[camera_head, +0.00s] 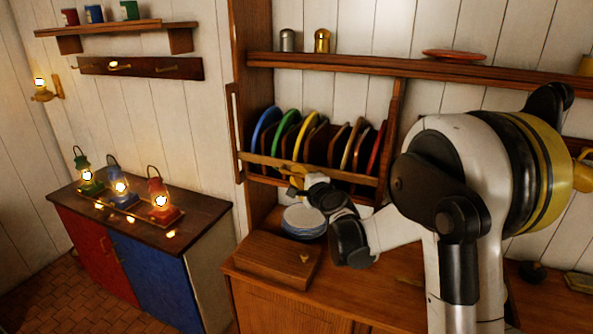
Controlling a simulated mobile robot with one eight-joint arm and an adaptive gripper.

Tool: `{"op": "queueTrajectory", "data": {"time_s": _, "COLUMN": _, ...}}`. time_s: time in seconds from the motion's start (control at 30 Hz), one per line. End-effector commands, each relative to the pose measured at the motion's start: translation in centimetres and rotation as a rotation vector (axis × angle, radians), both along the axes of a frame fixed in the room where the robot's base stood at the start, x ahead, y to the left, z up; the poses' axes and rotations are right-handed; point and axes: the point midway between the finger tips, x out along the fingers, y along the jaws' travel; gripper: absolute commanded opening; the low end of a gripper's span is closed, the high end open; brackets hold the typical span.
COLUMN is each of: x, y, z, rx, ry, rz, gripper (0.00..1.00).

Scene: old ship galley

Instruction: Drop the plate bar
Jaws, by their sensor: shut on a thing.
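The plate bar (341,176) is a light wooden rail across the front of the plate rack (397,118). It runs from the left post to the right side, in front of several upright coloured plates, among them a blue plate (262,125), a green plate (286,127) and a yellow plate (306,132). My gripper (296,182) is at the front of the rack, shut on the plate bar near its middle. My gripper's fingertips are small and partly hidden, so the exact contact is hard to see.
White plates (304,222) are stacked on the counter (375,290) below my gripper, beside a wooden box (277,260). A shelf (440,72) runs above the rack. Three lit lanterns (121,188) stand on a cabinet (205,225) at left. My arm hides the counter's right part.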

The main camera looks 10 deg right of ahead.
Motion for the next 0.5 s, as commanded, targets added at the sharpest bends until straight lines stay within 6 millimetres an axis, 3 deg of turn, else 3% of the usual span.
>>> {"op": "queueTrajectory", "data": {"time_s": 0.03, "x": 0.0, "y": 0.0, "z": -1.7, "rx": 0.000, "ry": 0.000, "rz": 0.000, "gripper": 0.00}}
{"op": "queueTrajectory", "data": {"time_s": 0.2, "x": 0.0, "y": 0.0, "z": -3.8, "rx": 0.000, "ry": 0.000, "rz": 0.000, "gripper": 0.00}}
{"op": "queueTrajectory", "data": {"time_s": 0.5, "x": 0.0, "y": 0.0, "z": -4.7, "rx": -0.001, "ry": 0.001, "rz": 0.001, "gripper": 0.00}}
